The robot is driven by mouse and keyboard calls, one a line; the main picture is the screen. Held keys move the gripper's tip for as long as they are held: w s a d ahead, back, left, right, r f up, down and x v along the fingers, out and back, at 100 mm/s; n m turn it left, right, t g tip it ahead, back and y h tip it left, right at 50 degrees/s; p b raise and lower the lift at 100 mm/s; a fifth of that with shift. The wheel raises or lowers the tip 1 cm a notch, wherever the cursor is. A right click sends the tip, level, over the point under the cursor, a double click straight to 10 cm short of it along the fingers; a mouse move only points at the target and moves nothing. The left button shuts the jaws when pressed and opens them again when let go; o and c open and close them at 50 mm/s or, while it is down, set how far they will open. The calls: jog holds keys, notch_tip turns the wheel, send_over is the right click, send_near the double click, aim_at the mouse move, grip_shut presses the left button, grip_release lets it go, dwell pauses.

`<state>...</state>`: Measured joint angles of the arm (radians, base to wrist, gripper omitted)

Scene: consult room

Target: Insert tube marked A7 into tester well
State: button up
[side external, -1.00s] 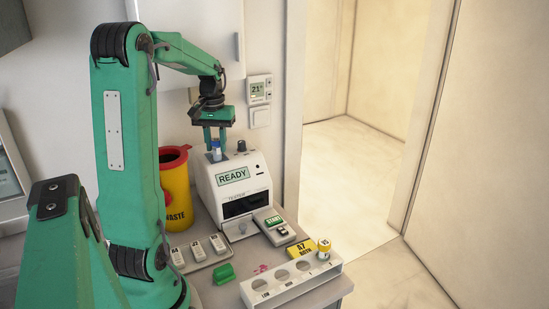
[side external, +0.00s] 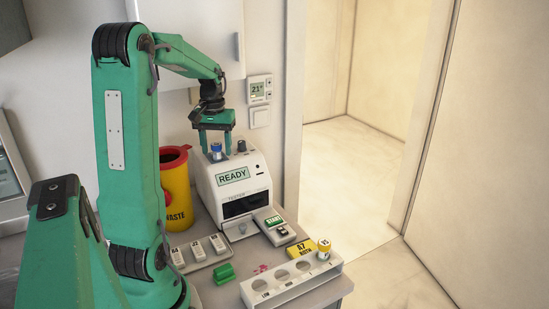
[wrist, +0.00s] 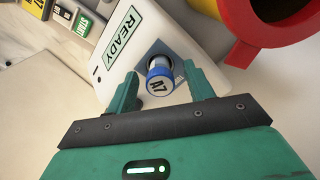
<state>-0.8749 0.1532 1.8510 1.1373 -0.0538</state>
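The tube marked A7 (wrist: 159,84), with a blue cap, stands in the well on top of the white tester (wrist: 137,38). In the side external view the blue cap (side external: 216,148) shows above the tester (side external: 232,180), whose display reads READY. The tube's lower part is hidden in the well. My gripper (side external: 215,150) is open above the tester, with its fingers apart on either side of the cap. In the wrist view gaps show between the cap and both fingers of my gripper (wrist: 160,82).
A yellow waste bin (side external: 177,200) with a red rim stands left of the tester.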

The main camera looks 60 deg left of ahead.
jog(key=shift+r, duration=0.15)
jog(key=shift+r, duration=3.8)
jog(key=shift+d, duration=0.1)
jog(key=shift+w+d, duration=0.2)
jog(key=shift+d, duration=0.15)
jog(key=w+d+m+t+y, duration=0.15)
jog(key=d+m, duration=0.35)
jog(key=d, duration=1)
jog(key=s+d+f+m+t, duration=0.1)
jog(key=s+d+m+t, duration=0.1)
jog(key=d, duration=0.5)
jog(key=s+d+f+m+t+h, duration=0.1)
jog(key=s+d+f+m+t, duration=0.1)
jog(key=d, duration=0.6)
jog(key=shift+s+f+m, duration=0.2)
jog(key=shift+s+m, duration=0.4)
jog(key=shift+m, duration=0.2)
